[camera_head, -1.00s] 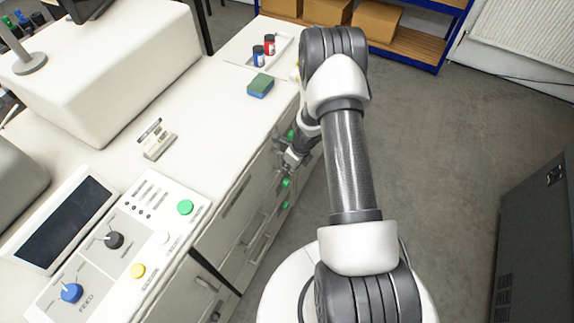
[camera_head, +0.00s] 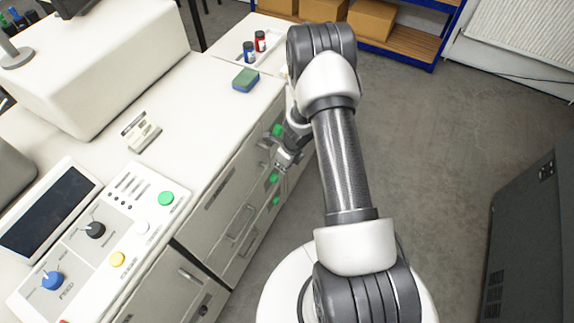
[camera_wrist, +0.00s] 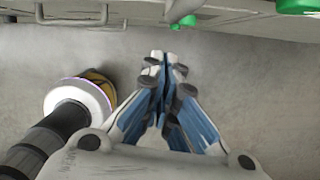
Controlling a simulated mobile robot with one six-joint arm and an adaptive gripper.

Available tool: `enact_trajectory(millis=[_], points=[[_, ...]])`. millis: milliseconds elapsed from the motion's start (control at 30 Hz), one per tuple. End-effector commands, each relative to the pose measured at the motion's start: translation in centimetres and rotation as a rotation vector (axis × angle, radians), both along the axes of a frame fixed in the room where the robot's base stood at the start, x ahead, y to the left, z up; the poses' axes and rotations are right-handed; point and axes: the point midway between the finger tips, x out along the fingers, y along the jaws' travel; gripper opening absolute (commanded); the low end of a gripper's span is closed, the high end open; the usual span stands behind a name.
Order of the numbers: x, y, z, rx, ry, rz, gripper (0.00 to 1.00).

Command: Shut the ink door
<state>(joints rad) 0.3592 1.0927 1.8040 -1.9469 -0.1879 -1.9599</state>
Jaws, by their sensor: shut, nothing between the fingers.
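The white machine's front (camera_head: 222,213) carries several panels with bar handles. I cannot tell which panel is the ink door, or whether one stands ajar. My gripper (camera_head: 283,164) hangs beside this front, below the counter top, among green knobs (camera_head: 273,179). In the wrist view my gripper (camera_wrist: 166,62) is shut and empty, its fingertips pointing toward the machine front at the top. A bar handle (camera_wrist: 75,21) and a green knob (camera_wrist: 181,10) show there, apart from the fingertips. My arm hides part of the front's far end in the head view.
A control panel with a green button (camera_head: 166,198) lies at the left. A green-and-blue sponge (camera_head: 246,79) and small bottles (camera_head: 249,51) stand on the counter. A dark cabinet (camera_head: 528,245) stands at the right. The grey floor (camera_head: 430,150) between is clear.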

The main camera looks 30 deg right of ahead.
Motion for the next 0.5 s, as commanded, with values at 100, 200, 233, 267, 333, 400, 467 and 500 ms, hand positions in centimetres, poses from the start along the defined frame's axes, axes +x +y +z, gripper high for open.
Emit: enact_trajectory(millis=[100,200,233,267,333,400,467,500], points=[[-0.5,-0.3,2.7,-0.002,-0.002,-0.003,0.0],[-1.0,-0.5,4.8,-0.001,0.0,-0.003,0.0],[-1.2,-0.5,5.4,-0.002,0.0,-0.003,0.0],[-1.3,-0.6,6.0,-0.002,0.0,-0.003,0.0],[-1.7,-0.7,7.2,-0.002,0.001,-0.004,0.0],[-1.9,-0.9,8.2,-0.003,0.001,-0.005,0.0],[-2.2,-0.9,8.8,-0.002,0.002,-0.004,0.0],[-2.2,-0.9,9.1,-0.003,0.003,-0.003,0.0]])
